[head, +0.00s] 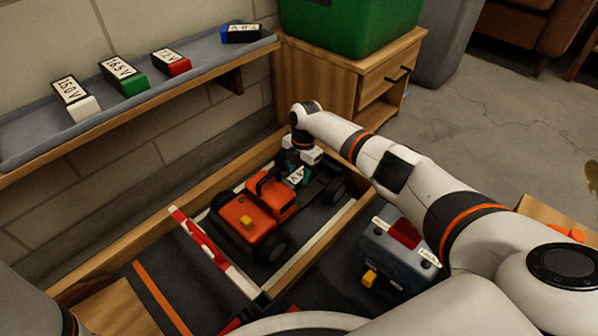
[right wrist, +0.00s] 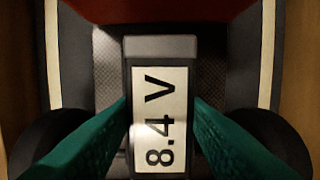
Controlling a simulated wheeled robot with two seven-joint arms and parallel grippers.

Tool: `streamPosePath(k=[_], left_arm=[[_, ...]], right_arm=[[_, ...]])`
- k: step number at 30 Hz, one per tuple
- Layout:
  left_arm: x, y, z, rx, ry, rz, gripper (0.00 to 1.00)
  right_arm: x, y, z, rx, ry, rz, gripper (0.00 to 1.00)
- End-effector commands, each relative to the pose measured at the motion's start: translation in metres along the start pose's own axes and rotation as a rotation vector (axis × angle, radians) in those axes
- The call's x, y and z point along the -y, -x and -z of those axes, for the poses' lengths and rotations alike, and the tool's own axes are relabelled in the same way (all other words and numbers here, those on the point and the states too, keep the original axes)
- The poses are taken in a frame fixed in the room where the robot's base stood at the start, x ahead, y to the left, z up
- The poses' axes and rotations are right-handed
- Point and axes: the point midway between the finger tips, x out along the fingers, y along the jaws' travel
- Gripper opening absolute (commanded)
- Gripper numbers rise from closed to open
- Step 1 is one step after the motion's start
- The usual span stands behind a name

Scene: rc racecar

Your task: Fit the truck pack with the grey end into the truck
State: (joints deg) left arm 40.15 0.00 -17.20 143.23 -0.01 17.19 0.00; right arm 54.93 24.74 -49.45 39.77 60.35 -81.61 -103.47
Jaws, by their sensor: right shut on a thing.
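The truck (head: 240,224) is orange with black wheels and stands in the wooden-edged bay below the shelf. My right gripper (head: 299,168) is over the truck's dark rear bed, shut on the truck pack. In the right wrist view the pack is black with a white "8.4 V" label (right wrist: 160,118) and a grey end (right wrist: 160,47). The teal fingers (right wrist: 160,105) press on both its sides. Behind it show the textured bed (right wrist: 108,75) and wheels on both sides. Whether the pack touches the bed or is above it, I cannot tell. My left gripper is not in view.
Packs with white (head: 84,107), green (head: 134,85), red (head: 179,66) and blue (head: 241,33) ends lie on the wall shelf (head: 40,135). A red and white barrier (head: 205,243) borders the bay. A grey box (head: 396,258) with a yellow knob stands at right.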

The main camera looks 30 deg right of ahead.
Motion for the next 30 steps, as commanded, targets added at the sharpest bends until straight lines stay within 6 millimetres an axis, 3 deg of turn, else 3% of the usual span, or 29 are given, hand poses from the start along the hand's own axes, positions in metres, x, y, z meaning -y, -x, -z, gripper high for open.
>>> streamPosePath(k=[4,5,9,20,26,30], left_arm=[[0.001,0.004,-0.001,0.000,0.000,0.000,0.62],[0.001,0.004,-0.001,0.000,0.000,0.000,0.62],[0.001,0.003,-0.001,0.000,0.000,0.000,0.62],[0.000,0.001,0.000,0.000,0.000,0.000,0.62],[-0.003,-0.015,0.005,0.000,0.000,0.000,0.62],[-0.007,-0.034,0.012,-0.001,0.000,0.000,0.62]], right_arm=[[0.000,-0.005,0.001,0.000,0.000,0.001,0.07],[0.000,-0.004,0.001,0.000,0.000,0.001,0.42],[0.000,-0.004,0.000,0.000,0.000,0.001,0.65],[0.000,-0.001,0.001,0.000,0.000,0.000,0.66],[0.000,0.022,0.000,-0.001,0.000,0.001,0.66],[0.000,0.050,0.000,-0.001,0.000,0.001,0.66]])
